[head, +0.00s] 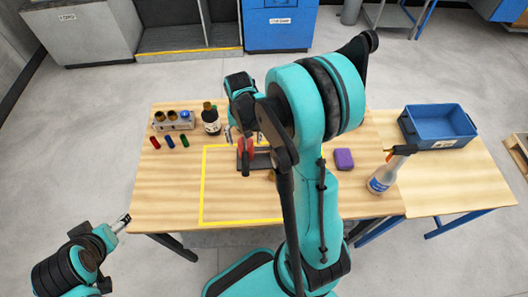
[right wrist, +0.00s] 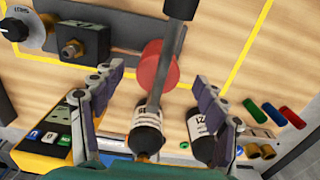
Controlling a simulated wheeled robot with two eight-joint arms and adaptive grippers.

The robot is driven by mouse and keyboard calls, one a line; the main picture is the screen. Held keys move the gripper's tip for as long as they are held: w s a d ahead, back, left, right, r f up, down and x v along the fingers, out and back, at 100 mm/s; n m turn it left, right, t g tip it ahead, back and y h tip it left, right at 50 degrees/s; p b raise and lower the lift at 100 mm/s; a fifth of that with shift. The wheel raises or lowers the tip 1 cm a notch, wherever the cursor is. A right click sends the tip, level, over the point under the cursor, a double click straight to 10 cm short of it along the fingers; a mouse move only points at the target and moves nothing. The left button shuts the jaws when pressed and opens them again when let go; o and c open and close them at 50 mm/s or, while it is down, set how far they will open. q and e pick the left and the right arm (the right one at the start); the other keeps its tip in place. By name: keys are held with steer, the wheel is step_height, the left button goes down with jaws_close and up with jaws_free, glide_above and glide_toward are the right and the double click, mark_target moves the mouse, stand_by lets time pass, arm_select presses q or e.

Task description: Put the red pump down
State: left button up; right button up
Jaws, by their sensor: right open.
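The red pump shows as a round red body (right wrist: 155,70) with a dark rod and black end in the right wrist view, and as a small red shape (head: 246,148) in the head view. It stands at a dark plate inside the yellow outline. My right gripper (right wrist: 158,76) is open, with its fingers spread on either side of the red body and a gap visible on both sides. My right arm hides part of this area in the head view. My left gripper (head: 122,223) is off the table's front left corner; its jaws are too small to judge.
A dark bottle (head: 211,122) and a grey rack (head: 174,121) stand at the back left, near red, blue and green cylinders (head: 169,142). A purple block (head: 343,158), spray bottle (head: 388,172) and blue bin (head: 438,127) are on the right. The outline's front left is clear.

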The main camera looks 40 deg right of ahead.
step_height(320, 180, down, 4)
steer(key=shift+w+d+f+b, duration=0.15)
steer(key=shift+f+b, duration=0.1)
steer(key=shift+b, duration=0.25)
jaws_close()
steer(key=shift+r, duration=0.2)
